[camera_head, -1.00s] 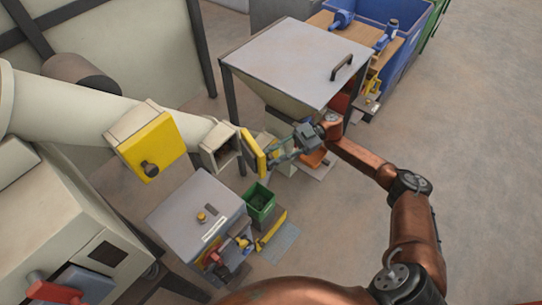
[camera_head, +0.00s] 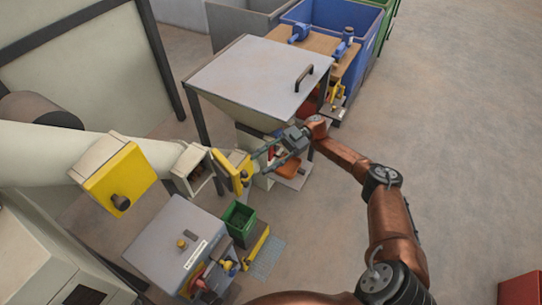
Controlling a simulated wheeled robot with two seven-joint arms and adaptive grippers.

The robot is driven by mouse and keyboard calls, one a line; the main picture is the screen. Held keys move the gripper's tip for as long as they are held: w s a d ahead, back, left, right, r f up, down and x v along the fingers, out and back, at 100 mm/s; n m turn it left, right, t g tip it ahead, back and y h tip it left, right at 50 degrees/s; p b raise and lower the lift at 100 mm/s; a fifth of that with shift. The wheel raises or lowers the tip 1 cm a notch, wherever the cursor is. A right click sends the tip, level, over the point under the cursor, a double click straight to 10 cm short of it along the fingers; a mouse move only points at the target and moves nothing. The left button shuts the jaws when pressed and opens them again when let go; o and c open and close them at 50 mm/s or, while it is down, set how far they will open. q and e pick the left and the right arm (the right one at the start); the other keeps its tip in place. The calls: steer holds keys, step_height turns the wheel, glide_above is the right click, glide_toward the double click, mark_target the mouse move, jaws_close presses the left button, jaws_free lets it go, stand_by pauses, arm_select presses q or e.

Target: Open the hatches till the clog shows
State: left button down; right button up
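A closed yellow hatch (camera_head: 118,180) with a dark round knob sits on the side of the pale duct (camera_head: 60,150). Further along the duct, a second yellow hatch (camera_head: 234,171) stands swung open beside its square opening (camera_head: 194,170). Some brownish stuff shows in the dim opening; I cannot tell what it is. My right gripper (camera_head: 262,164) is at the open hatch's right side, fingers pointing left toward it. Its fingers look apart, but I cannot tell whether they touch the hatch. My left gripper is not in view.
A grey hopper with a flat lid (camera_head: 262,75) stands behind my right gripper. A grey cabinet (camera_head: 165,235) and a green bin (camera_head: 238,220) stand below the duct. A blue container (camera_head: 365,20) is at the back. The floor at right is mostly clear, with a red box (camera_head: 518,290) at the corner.

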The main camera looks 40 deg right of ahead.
steer(key=shift+w+d, duration=0.15)
steer(key=shift+d, duration=2)
steer(key=shift+c, duration=0.6)
